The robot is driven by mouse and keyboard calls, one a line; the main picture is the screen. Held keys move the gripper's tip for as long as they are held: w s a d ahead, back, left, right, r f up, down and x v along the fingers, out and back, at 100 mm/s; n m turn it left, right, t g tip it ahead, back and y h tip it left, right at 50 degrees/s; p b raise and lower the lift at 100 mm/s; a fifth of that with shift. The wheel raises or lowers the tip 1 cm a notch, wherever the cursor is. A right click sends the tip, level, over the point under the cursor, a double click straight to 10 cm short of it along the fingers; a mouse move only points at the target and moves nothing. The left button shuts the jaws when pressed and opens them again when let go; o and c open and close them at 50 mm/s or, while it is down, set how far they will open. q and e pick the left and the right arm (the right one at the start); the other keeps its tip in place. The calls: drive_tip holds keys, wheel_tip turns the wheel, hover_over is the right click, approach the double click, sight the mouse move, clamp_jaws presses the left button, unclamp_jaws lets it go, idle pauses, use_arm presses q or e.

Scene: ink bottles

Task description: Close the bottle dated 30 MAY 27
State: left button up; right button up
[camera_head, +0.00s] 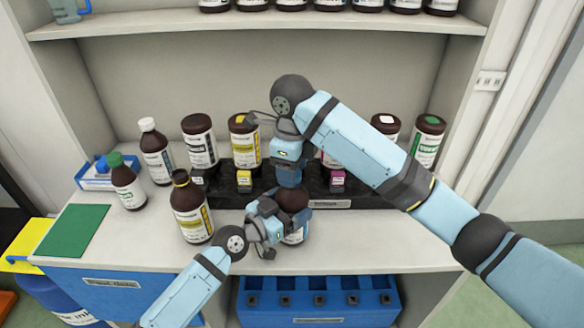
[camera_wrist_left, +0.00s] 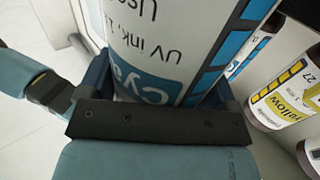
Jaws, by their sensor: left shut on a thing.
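A dark brown bottle with a white label (camera_head: 297,237) stands upright near the shelf's front edge. My left gripper (camera_head: 283,217) is shut around its body. In the left wrist view its label (camera_wrist_left: 165,35) reads "UV ink" and part of "Cya", with blue blocks; the date does not show. My right gripper (camera_head: 289,180) points down right above this bottle's top. Its fingers and the bottle's mouth are mostly hidden, so I cannot tell whether it holds a cap. A yellow-labelled bottle (camera_head: 191,210) stands to the left; its label also shows in the left wrist view (camera_wrist_left: 285,98), with "27" readable.
A white-capped bottle (camera_head: 155,152) and a green-capped bottle (camera_head: 127,185) stand at the left. Several bottles stand behind a black rack (camera_head: 225,190). A green mat (camera_head: 72,230) lies front left. A blue slotted rack (camera_head: 318,310) is below the work surface.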

drive_tip(key=shift+o, duration=1)
drive_tip(key=shift+c, duration=0.2)
